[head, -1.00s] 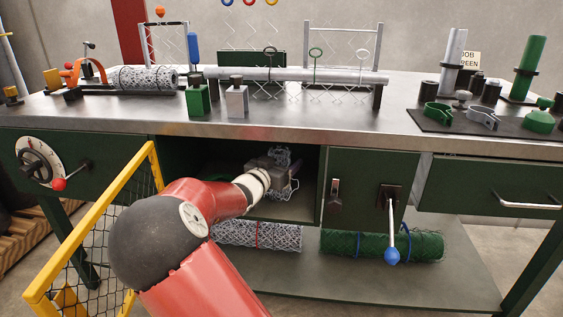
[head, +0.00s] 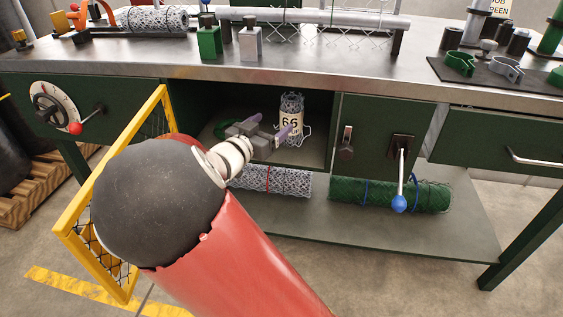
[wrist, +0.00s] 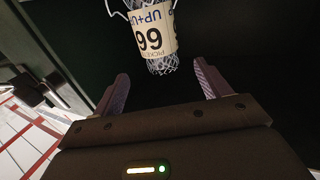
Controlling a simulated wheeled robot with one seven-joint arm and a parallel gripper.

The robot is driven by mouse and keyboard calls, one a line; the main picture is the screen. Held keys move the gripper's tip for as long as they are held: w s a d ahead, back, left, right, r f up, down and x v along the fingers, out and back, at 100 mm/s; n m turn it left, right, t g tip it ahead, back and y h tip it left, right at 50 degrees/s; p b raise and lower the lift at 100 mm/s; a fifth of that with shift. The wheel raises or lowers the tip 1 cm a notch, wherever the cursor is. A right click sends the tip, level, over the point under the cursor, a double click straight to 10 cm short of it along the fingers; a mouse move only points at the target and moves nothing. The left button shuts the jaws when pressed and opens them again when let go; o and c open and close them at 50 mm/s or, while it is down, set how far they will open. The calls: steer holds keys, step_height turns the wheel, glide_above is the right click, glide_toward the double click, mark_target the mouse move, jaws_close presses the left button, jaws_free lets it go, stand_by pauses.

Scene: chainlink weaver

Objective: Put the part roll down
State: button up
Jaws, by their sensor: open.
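The part roll (head: 291,118) is a small roll of grey wire mesh with a cream label marked 66. It stands upright on the floor of the open cubby under the bench top, with some loose wire at its sides. My gripper (head: 272,128) is open at the cubby, just left of and in front of the roll. In the wrist view the roll (wrist: 155,38) lies beyond the open fingertips of my gripper (wrist: 162,82), with a gap between and nothing held. The roll's upper end is cut off there.
A yellow-framed mesh gate (head: 82,215) stands left of my arm. A lever with a blue knob (head: 399,203) projects right of the cubby. Mesh rolls (head: 395,194) lie on the lower shelf.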

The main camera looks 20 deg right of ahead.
steer(key=f+y, duration=0.1)
steer(key=y, duration=0.1)
steer(key=w+f+n+t+y, duration=0.1)
steer(key=y, duration=0.1)
steer(key=f+n+y, duration=0.1)
steer(key=y, duration=0.1)
steer(key=shift+w+a+f, duration=0.15)
steer(key=shift+w+a, duration=0.15)
steer(key=shift+a, duration=0.1)
steer(key=s+a+r+n+y, duration=0.4)
steer(key=s+a+n+y, duration=0.2)
steer(key=s+a+y, duration=0.4)
steer(key=s+d+n+g, duration=0.1)
steer(key=s+g, duration=0.1)
steer(key=s, duration=0.8)
steer(key=s+d+f+n+g+h, duration=0.1)
steer(key=s+n+g, duration=0.1)
steer(key=s, duration=0.9)
steer(key=shift+d+f+g, duration=0.3)
steer(key=shift+g, duration=0.4)
steer(key=shift+a, duration=0.1)
